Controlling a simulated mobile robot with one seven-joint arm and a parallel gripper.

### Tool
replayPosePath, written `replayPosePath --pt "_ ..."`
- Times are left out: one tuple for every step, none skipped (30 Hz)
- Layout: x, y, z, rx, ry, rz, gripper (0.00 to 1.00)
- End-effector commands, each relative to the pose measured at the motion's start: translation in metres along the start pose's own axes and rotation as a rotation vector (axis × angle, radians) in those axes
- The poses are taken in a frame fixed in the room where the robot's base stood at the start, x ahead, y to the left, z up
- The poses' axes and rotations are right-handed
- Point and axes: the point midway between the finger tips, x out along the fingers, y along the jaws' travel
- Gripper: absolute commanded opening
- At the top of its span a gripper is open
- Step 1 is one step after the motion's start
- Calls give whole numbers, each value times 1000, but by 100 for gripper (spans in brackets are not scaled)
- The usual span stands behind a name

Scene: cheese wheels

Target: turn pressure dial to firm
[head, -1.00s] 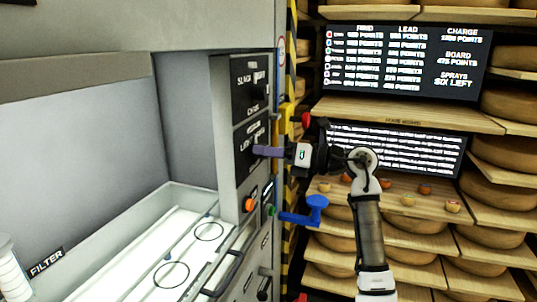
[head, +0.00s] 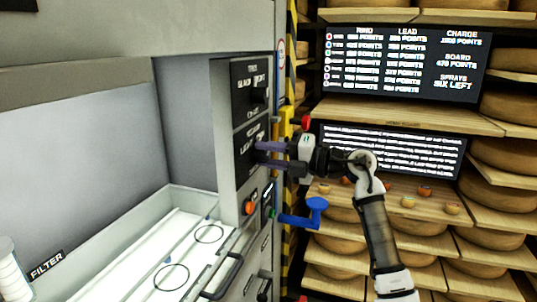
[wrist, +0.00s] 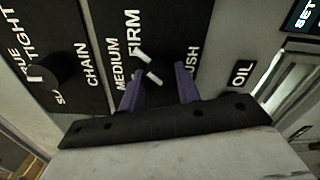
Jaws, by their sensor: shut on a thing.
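The pressure dial (wrist: 152,70) is a dark knob with white marks on a black plate, beside the words MEDIUM, FIRM and one ending in USH. Its white mark points roughly toward FIRM; the exact setting is hard to tell. My gripper (wrist: 157,76) has its two purple fingers on either side of the knob and is shut on it. In the head view my gripper (head: 260,154) reaches from the right to the lower black plate (head: 243,174) on the machine's front. The fingers hide most of the dial there.
Another dial (head: 259,95) sits on the plate above, labelled with SLACK and TIGHT. An orange button (head: 250,208), a blue lever (head: 314,209) and a red knob (head: 306,122) are close to my gripper. Shelves of cheese wheels (head: 501,194) stand at the right.

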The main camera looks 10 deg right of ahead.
Motion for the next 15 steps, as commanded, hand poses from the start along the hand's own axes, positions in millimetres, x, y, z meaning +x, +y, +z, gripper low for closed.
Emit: replayPosePath --pt "-1 1 1 18 -5 1 10" --pt "-1 1 1 30 -5 1 10" --pt "-1 1 1 43 -5 1 10" --pt "-1 1 1 51 -5 1 10" --pt "-1 1 1 58 -6 1 10" --pt "-1 1 1 67 -6 1 10" --pt "-1 1 1 73 -6 2 10" --pt "-1 1 2 77 -6 2 10" --pt "-1 1 1 82 -6 2 10" --pt "-1 1 1 84 -6 2 10" --pt "-1 1 1 86 -6 2 10" --pt "-1 1 1 89 -6 2 10" --pt "-1 1 1 90 -6 2 10" --pt "-1 1 1 90 -6 2 10" --pt "-1 1 1 91 -6 2 10"
